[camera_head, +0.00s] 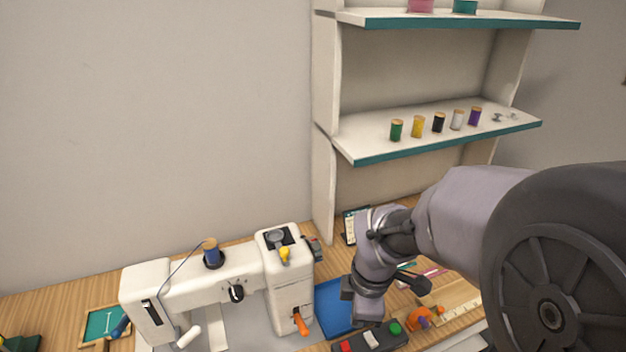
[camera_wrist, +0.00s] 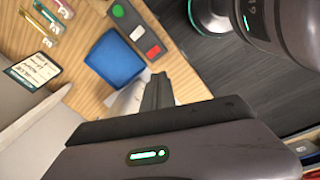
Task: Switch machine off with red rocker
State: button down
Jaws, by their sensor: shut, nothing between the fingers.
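The white sewing machine (camera_head: 290,292) stands on the wooden table in the head view, with an orange lever (camera_head: 300,325) low on its right column. A small dark part with a reddish patch (camera_head: 315,249) sits on that column's right side; I cannot tell whether it is a rocker. A dark control strip (camera_head: 372,341) with red, white and green buttons lies to the right; it also shows in the wrist view (camera_wrist: 126,18). My gripper (camera_wrist: 158,76) is shut and empty, its tips beside the blue pad in the wrist view. Its fingers are not clear in the head view.
The blue pad (camera_head: 332,306) lies right of the machine. A shelf (camera_head: 440,130) with several thread spools stands behind. An orange item (camera_head: 420,318) and a ruler (camera_head: 460,308) lie on the right. A dark patterned card (camera_wrist: 33,73) lies at left in the wrist view.

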jog(key=s+a+r+m+t+y+b, duration=0.1)
jog(key=s+r+m+t, duration=0.1)
jog(key=s+r+m, duration=0.65)
jog(key=s+a+r+m+t+y+b, duration=0.1)
jog(key=s+r+m+t+b, duration=0.3)
jog(key=m, duration=0.8)
jog(key=n+g+h+p, duration=0.2)
jog(key=n+g, duration=0.3)
jog(key=n, duration=2.1)
send_over(345, 341)
jog(key=s+d, duration=0.1)
jog(key=s, duration=0.1)
notch_tip(345, 341, down, 19)
jog(key=f+b, duration=0.2)
jog(key=f, duration=0.2)
jog(key=w+f+b, duration=0.1)
jog(key=f+b, duration=0.1)
jog(key=f, duration=0.2)
jog(key=f+b, duration=0.2)
jog(key=f, duration=0.2)
jog(key=shift+w+a, duration=0.2)
jog(key=shift+a, duration=0.1)
jog(key=shift+f+b, duration=0.35)
jog(key=shift+r, duration=0.1)
